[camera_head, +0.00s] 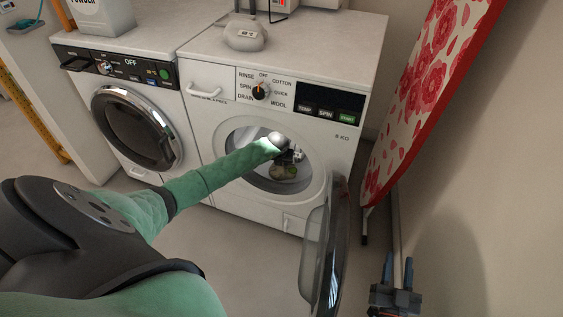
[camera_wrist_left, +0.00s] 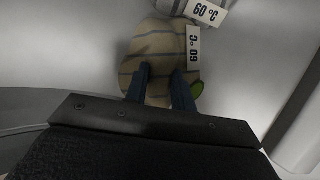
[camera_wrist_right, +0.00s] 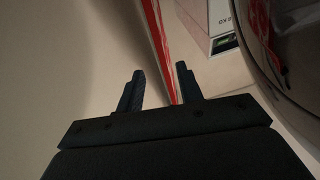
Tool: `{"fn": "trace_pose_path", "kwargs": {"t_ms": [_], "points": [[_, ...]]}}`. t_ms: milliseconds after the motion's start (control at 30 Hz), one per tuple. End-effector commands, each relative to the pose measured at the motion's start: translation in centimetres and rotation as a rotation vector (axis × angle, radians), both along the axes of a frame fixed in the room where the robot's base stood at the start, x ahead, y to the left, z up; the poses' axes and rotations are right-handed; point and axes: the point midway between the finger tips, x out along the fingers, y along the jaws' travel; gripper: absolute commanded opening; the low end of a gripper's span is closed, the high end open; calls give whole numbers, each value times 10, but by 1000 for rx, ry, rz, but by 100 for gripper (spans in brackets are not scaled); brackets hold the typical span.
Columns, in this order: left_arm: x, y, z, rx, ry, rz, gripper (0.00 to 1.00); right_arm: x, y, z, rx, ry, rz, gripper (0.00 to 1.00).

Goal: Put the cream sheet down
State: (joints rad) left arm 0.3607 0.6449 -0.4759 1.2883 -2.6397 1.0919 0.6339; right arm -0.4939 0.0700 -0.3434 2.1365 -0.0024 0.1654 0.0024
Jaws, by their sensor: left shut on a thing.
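A cream sheet with dark stripes, bundled up and bearing a 60 °C tag, shows in the left wrist view (camera_wrist_left: 152,58). My left gripper (camera_wrist_left: 160,82) is shut on it. In the head view my left arm reaches through the open door of the right washing machine (camera_head: 228,215), and the left gripper (camera_head: 288,157) is inside its drum, mostly hidden by the wrist. My right gripper (camera_head: 397,272) is open and empty at the lower right; its spread fingers also show in the right wrist view (camera_wrist_right: 160,88).
Another 60 °C-tagged piece (camera_wrist_left: 207,12) lies beyond the sheet in the drum. The open glass door (camera_head: 322,250) stands right of my left arm. A red floral ironing board (camera_head: 425,90) leans near the right wall. A second washer (camera_head: 135,125) stands left, shut.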

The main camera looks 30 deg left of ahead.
Motion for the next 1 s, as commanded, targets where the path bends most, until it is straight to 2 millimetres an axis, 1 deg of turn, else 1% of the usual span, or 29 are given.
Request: {"fn": "trace_pose_path", "kwargs": {"t_ms": [367, 700, 1000], "points": [[0, 0, -1, 0, -1, 0, 0, -1, 0, 8, 6, -23, -2, 36], [0, 0, -2, 0, -1, 0, 0, -2, -2, 21, 15, -57, -4, 36], [0, 0, -3, 0, -1, 0, 0, -1, -1, 24, 17, -70, -5, 36]]}}
